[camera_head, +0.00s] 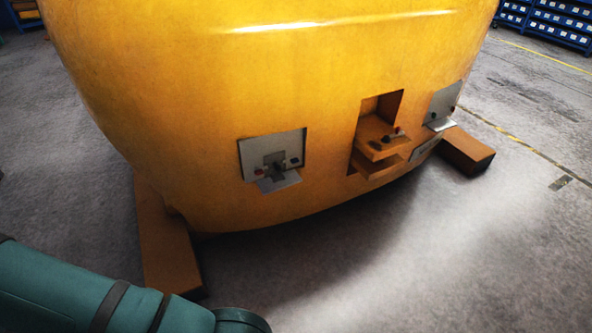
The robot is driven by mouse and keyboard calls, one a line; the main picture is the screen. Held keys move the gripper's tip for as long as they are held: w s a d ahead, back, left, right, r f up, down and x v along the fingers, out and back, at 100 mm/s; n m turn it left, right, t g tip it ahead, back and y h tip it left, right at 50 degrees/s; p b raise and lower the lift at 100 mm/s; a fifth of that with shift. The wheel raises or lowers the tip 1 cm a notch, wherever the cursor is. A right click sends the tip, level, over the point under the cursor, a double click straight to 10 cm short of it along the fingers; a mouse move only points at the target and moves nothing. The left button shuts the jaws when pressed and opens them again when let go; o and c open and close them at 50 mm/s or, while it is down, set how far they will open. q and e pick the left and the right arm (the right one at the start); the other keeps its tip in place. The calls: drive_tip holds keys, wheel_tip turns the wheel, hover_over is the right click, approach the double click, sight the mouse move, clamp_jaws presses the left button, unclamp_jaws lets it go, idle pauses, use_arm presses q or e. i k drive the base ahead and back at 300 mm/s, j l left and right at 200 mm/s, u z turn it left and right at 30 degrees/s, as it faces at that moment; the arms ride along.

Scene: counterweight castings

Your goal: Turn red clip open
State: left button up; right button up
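A large yellow casting (260,75) fills the upper middle of the head view. A grey metal panel (289,145) on its face holds a dark fitting (274,161) in its middle, with a small red part (259,171) at its left and a grey flap (279,182) sticking out below. In the open recess (380,106) to the right, another small red part (397,131) sits by dark fittings. Which red part is the clip, and how it is turned, is too small to tell. My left arm crosses the lower left corner; neither gripper shows.
A second grey panel (442,103) is at the casting's right. Brown blocks lie under the casting at left (165,245) and right (466,152). The grey floor (440,265) in front is clear. Blue shelving (550,22) stands far right.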

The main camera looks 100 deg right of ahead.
sight(258, 171)
drive_tip(key=z, duration=1.45)
